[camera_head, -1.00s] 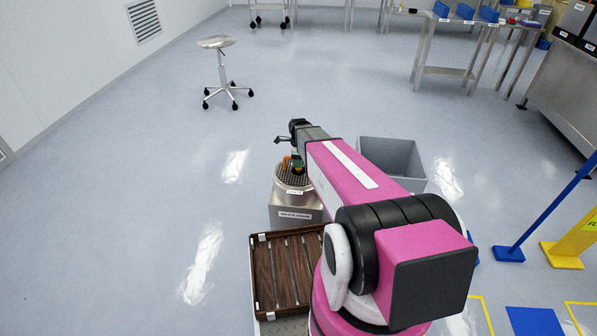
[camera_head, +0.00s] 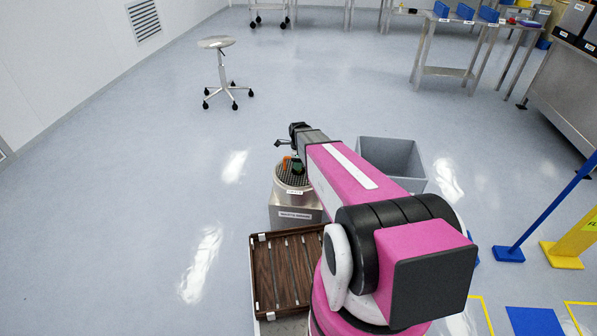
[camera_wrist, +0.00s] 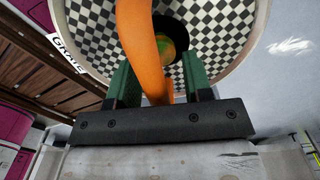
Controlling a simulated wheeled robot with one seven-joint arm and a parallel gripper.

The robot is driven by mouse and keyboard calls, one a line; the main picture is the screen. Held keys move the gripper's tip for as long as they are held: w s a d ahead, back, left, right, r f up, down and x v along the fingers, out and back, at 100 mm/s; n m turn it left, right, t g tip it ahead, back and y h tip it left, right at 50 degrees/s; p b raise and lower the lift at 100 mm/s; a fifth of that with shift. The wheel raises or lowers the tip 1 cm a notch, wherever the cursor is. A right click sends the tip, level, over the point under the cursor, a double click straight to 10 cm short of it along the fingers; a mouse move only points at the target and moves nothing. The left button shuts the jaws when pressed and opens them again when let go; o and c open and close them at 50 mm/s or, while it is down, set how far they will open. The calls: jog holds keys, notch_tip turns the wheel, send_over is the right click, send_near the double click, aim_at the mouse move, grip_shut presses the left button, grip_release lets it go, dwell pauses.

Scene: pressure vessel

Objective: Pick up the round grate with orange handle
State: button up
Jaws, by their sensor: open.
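The round grate (camera_wrist: 95,35) shows in the wrist view as a black-and-white checkered disc inside a pale round rim. Its orange handle (camera_wrist: 140,45) rises close to the camera and runs down between the two green fingers of my gripper (camera_wrist: 160,85). The fingers are apart, one on each side of the handle; whether either touches it I cannot tell. In the head view the grate (camera_head: 290,178) sits on top of a metal vessel, and my gripper (camera_head: 292,165) is over it, partly hidden by my arm.
The vessel stands on a labelled metal box (camera_head: 294,213). A brown slatted wooden tray (camera_head: 257,275) is in front of it, and an open grey bin (camera_head: 410,160) is to the right. A stool (camera_head: 217,43) stands farther back, with clear floor around it.

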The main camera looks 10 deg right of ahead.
jog(key=shift+c, duration=0.3)
grip_shut()
jog(key=shift+r, duration=0.1)
